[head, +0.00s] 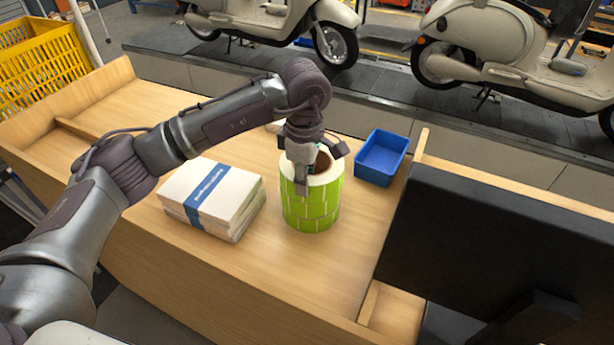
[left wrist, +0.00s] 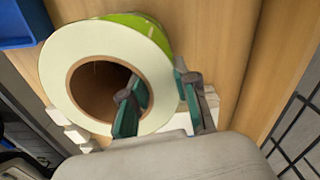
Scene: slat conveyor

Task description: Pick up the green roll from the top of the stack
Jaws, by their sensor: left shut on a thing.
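The green roll (head: 314,190) has a white top face and a brown hollow core. It sits at the top of a green, label-patterned column on the wooden desk; I cannot make out where one roll ends and another begins. My left gripper (head: 310,174) points down at it and is shut on its wall. In the left wrist view, one finger of the gripper (left wrist: 163,108) is inside the core and the other is outside the green roll (left wrist: 145,70). Whether the roll is lifted off what is under it cannot be told. My right gripper is not in view.
A paper stack with a blue band (head: 212,198) lies left of the roll. A blue bin (head: 381,158) stands to the right behind it. A black monitor (head: 490,255) blocks the right side. The wooden desk (head: 285,285) is clear in front. Scooters stand on the conveyor behind.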

